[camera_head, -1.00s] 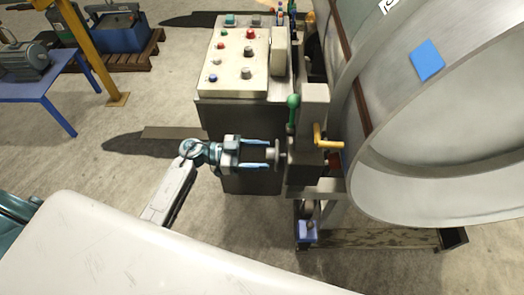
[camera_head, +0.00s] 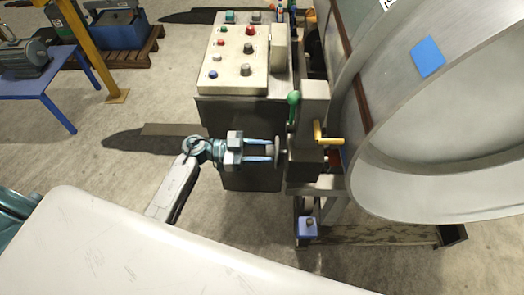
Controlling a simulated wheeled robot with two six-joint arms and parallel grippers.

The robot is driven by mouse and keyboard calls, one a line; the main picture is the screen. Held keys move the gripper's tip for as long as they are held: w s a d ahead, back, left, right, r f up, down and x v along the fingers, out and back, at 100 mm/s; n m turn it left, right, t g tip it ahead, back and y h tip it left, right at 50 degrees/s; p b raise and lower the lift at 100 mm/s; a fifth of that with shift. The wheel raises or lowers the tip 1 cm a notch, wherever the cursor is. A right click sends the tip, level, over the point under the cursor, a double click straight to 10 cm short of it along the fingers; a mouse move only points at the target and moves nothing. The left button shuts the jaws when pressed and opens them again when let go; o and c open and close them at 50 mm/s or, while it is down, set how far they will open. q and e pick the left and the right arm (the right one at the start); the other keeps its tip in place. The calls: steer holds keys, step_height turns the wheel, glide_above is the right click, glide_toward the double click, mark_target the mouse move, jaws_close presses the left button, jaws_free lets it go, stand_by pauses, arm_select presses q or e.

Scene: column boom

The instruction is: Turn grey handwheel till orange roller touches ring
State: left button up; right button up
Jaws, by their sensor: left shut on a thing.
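The grey handwheel (camera_head: 277,151) shows nearly edge-on, on the left side of the grey machine column (camera_head: 314,105). My left gripper (camera_head: 271,150) reaches in from the left, with its two blue fingers level and shut on the handwheel. The large grey ring (camera_head: 372,190) stands at the right, close to the column. I cannot make out the orange roller; the machine and ring may hide it. My right gripper is out of view.
A control box (camera_head: 238,60) with several buttons stands behind my left gripper. A green-knobbed lever (camera_head: 293,100) and a yellow crank handle (camera_head: 327,138) stick out near the handwheel. A blue block (camera_head: 307,228) sits low by the ring.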

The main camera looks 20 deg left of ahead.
arm_select(q)
steer(key=shift+f+m+b, duration=0.1)
steer(key=shift+m+b, duration=7.25)
steer(key=shift+m, duration=2.45)
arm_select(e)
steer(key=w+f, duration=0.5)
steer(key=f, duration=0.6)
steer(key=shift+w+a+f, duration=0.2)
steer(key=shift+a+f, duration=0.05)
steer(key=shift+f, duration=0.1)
arm_select(q)
steer(key=o, duration=1)
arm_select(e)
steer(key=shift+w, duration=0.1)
arm_select(q)
steer(key=shift+a, duration=0.1)
